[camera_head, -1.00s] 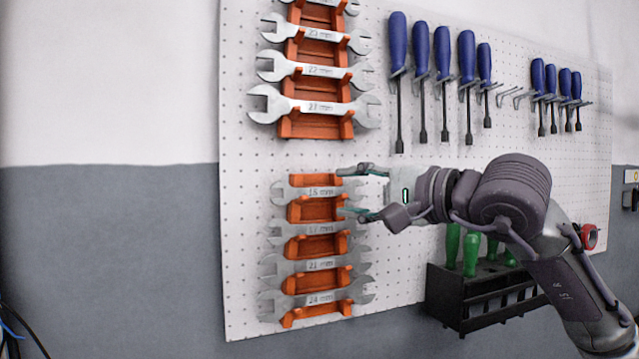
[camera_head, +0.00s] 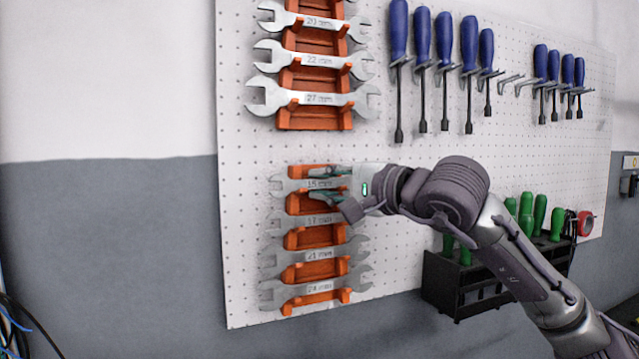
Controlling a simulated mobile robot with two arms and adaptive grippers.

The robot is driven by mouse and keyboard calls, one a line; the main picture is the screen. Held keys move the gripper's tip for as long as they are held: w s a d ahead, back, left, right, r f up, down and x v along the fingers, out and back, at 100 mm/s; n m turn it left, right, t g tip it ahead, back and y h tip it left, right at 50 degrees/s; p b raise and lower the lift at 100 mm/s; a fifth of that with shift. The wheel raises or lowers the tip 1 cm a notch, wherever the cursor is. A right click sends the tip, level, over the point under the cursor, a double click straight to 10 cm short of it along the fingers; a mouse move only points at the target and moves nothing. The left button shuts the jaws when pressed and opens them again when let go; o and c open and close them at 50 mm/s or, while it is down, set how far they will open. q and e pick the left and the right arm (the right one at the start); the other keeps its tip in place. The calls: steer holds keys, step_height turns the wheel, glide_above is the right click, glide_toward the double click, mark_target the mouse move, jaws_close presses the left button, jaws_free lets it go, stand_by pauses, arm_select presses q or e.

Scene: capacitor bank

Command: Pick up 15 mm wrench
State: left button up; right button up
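The 15 mm wrench (camera_head: 318,184) lies level in the top slot of the lower orange rack on the white pegboard. Its left jaw and label show; its right end is hidden behind my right gripper. My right gripper (camera_head: 318,183) reaches in from the right with its fingers apart, one near the wrench's upper edge and one below it, around the label's right part. Whether the fingers touch the wrench cannot be told. My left gripper is not in view.
Wrenches marked 17 mm (camera_head: 318,220), 21 mm (camera_head: 318,255) and 24 mm (camera_head: 318,288) hang close below. An upper rack (camera_head: 312,122) holds larger wrenches. Blue screwdrivers (camera_head: 469,45) hang to the right. A black holder (camera_head: 470,285) with green-handled tools sits below my arm.

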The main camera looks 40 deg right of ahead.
jaws_close()
steer(key=shift+r, duration=0.15)
